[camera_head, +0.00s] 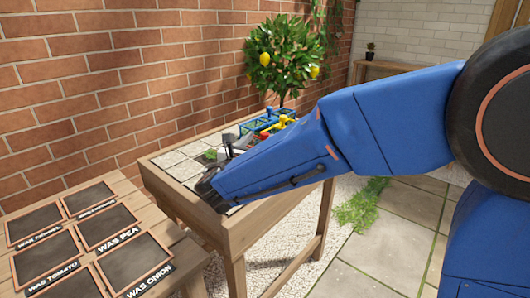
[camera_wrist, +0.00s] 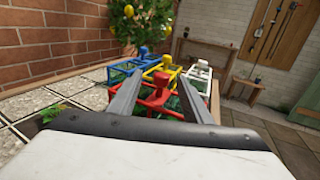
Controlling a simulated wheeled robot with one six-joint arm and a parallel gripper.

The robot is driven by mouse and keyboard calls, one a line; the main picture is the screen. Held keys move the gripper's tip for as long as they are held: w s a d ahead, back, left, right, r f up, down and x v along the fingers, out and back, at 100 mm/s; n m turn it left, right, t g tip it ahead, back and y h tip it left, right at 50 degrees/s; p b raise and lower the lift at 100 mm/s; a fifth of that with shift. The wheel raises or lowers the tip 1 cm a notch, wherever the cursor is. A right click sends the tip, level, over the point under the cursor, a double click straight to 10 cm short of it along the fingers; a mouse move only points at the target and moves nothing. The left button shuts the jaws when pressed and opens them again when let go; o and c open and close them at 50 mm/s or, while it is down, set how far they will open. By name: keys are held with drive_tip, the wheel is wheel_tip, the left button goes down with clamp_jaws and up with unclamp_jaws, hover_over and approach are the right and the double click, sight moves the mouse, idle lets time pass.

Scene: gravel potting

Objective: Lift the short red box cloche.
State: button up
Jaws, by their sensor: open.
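The red box cloche (camera_wrist: 157,103) stands straight ahead in the wrist view, a low red frame with a red knob on top. Its lower part is hidden behind my gripper's body. My gripper (camera_wrist: 160,78) is open, with one finger on each side of the red knob in the picture. I cannot tell whether either finger touches the cloche. In the head view my gripper (camera_head: 228,146) is over the wooden potting table (camera_head: 235,227), and my arm hides most of the red cloche.
Behind the red cloche stand a yellow cloche (camera_wrist: 168,62), a blue cloche (camera_wrist: 120,70) and a white cloche (camera_wrist: 203,72), close together. A potted lemon tree (camera_head: 285,58) stands behind them. A brick wall (camera_head: 110,75) runs along the left. Labelled dark panels (camera_head: 110,228) lie on a nearer table.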

sight(265, 133)
drive_tip(key=x, duration=0.5)
drive_tip(key=shift+d, duration=0.2)
clamp_jaws()
